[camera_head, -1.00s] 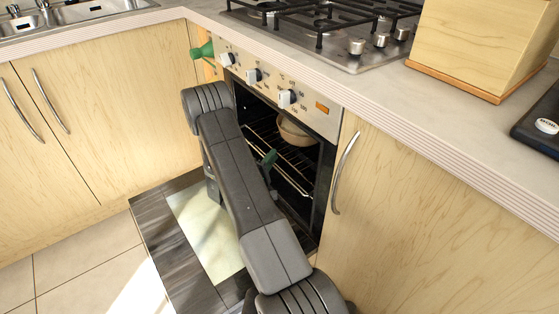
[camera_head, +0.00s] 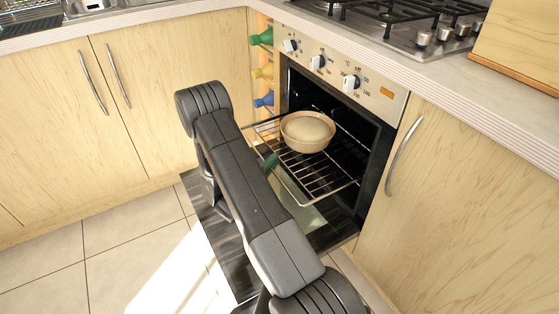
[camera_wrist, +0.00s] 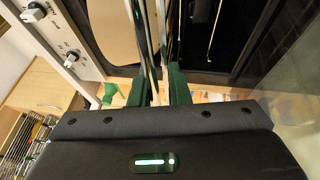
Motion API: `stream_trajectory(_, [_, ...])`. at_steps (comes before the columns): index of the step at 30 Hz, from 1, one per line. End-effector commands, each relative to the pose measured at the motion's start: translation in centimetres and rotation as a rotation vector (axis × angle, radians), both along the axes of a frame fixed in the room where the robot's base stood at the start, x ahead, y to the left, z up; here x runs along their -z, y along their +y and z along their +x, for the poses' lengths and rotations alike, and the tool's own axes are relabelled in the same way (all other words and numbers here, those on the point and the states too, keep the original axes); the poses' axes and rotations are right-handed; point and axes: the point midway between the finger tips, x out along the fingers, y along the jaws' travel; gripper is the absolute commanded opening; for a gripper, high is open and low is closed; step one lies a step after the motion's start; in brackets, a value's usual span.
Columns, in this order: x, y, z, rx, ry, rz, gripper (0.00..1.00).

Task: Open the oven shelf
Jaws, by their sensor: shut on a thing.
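The oven shelf (camera_head: 322,180) is a wire rack that sticks out of the open oven (camera_head: 345,130) toward the front left. A round tan bowl (camera_head: 307,132) with pale contents sits on it, upright. The oven door (camera_head: 225,235) hangs down flat below. My gripper (camera_head: 270,163) is at the shelf's front edge, mostly hidden behind my arm; a green fingertip shows. In the wrist view, the two green fingers of my gripper (camera_wrist: 157,88) are shut on the shelf's front bars (camera_wrist: 152,50). The bowl's tan side (camera_wrist: 105,30) shows beyond.
A row of knobs (camera_head: 318,63) is on the panel above the oven. A cupboard with a curved handle (camera_head: 404,155) is close on the right. The tiled floor (camera_head: 125,265) is clear at left.

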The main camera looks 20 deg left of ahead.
Motion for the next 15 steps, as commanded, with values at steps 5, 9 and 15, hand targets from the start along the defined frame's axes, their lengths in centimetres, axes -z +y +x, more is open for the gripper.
stream_trajectory(5, [-0.93, 0.8, -0.14, -0.007, -0.022, 0.003, 0.0])
stream_trajectory(9, [-0.93, 0.8, -0.14, -0.006, -0.023, 0.003, 0.0])
stream_trajectory(15, [-0.91, 0.78, -0.13, -0.006, -0.022, 0.003, 0.24])
